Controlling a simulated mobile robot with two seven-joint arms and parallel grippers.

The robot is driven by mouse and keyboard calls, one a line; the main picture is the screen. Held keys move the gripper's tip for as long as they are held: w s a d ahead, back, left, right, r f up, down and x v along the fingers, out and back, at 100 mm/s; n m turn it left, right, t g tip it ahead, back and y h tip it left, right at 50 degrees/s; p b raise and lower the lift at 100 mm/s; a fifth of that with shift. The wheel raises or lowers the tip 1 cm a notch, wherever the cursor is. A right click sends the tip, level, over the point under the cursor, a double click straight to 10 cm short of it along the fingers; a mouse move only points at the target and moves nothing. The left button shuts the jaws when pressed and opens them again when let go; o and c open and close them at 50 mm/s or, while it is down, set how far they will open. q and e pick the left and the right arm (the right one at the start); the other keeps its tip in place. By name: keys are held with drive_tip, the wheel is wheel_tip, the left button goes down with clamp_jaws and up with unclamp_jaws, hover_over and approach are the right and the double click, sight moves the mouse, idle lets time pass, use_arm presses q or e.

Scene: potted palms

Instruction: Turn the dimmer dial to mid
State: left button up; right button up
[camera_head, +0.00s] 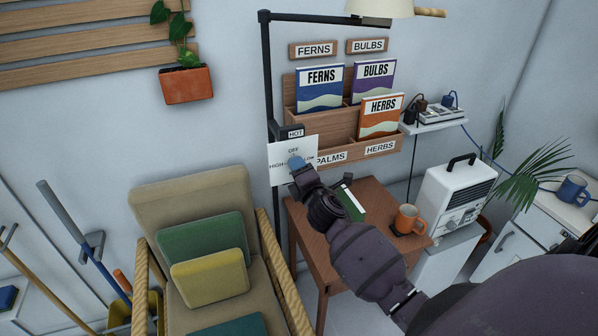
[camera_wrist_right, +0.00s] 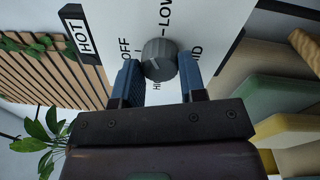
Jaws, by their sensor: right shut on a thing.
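The dimmer dial (camera_wrist_right: 159,60) is a dark grey round knob on a white plate (camera_wrist_right: 215,15). The plate carries the words OFF, LOW, MID and part of HIGH. My right gripper (camera_wrist_right: 161,72) has a blue finger on either side of the dial and is shut on it. I cannot tell where the dial's pointer stands. In the head view the plate (camera_head: 278,172) is on the lamp post below a HOT tag, and my right gripper (camera_head: 296,163) covers the dial. My left gripper is not in view.
A wooden side table (camera_head: 299,225) with an orange mug (camera_head: 408,219) lies under my right arm. A cushioned armchair (camera_head: 190,190) stands at left. The wooden card rack (camera_head: 345,148) is just right of the plate. A white heater (camera_head: 455,195) stands further right.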

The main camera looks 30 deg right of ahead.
use_arm(q)
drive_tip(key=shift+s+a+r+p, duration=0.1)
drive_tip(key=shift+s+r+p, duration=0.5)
drive_tip(key=shift+p, duration=0.7)
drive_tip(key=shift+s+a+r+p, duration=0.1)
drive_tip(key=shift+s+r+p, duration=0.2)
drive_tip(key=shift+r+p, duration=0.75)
use_arm(e)
drive_tip(key=shift+m+g+h, duration=0.25)
drive_tip(key=shift+m+h, duration=0.1)
drive_tip(key=shift+m, duration=5.65)
drive_tip(key=shift+m+g+h, duration=0.25)
drive_tip(key=shift+m+h, duration=0.1)
drive_tip(key=shift+m, duration=5.65)
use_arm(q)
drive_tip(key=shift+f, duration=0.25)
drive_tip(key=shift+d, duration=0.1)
use_arm(e)
drive_tip(key=o, duration=0.9)
drive_tip(key=shift+o, duration=0.2)
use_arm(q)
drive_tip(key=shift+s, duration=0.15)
use_arm(e)
drive_tip(key=shift+s+a, duration=0.1)
drive_tip(key=shift+s, duration=0.05)
